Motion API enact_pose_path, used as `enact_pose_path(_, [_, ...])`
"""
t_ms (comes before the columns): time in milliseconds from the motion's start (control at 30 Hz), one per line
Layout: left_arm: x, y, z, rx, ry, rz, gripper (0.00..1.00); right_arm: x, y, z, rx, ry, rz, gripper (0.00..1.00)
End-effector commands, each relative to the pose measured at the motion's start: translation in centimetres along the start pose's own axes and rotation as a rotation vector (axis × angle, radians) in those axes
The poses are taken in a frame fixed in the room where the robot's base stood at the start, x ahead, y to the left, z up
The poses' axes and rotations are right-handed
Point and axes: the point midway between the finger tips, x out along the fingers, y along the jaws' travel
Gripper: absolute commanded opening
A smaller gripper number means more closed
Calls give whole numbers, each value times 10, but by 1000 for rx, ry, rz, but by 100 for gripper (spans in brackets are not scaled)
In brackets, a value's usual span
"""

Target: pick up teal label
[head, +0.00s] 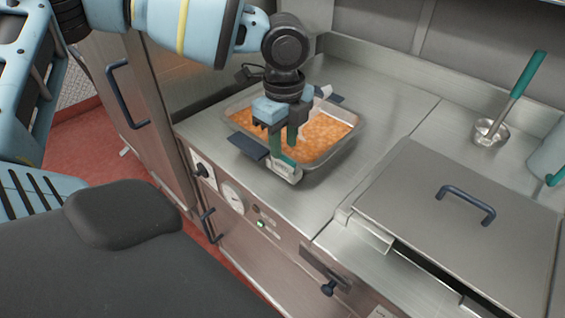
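The teal label (285,172) is a small tag with a teal upper part and a pale face with dark markings. It sits at the near rim of a steel tray (330,157) filled with orange food. My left gripper (283,148) points down over the near part of the tray, just above and behind the label. Its two dark fingers are apart, with orange food showing between them. The fingertips overlap the label's top in this view, so I cannot tell whether they touch it. My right gripper is not in view.
The tray stands on a steel counter (390,95) and has dark handles (248,146). The counter between tray and lid is clear.

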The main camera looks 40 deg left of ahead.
Motion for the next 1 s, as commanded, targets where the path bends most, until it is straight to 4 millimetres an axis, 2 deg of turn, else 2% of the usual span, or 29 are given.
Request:
enact_pose_path(200, [26, -1, 2, -1, 0, 1, 31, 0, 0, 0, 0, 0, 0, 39])
enact_pose_path(500, [30, -1, 2, -1, -1, -2, 31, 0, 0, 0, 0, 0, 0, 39])
enact_pose_path(733, [30, -1, 2, -1, -1, -2, 1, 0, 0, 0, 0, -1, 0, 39])
enact_pose_path(1000, [30, -1, 2, -1, -1, -2, 0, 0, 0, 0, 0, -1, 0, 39])
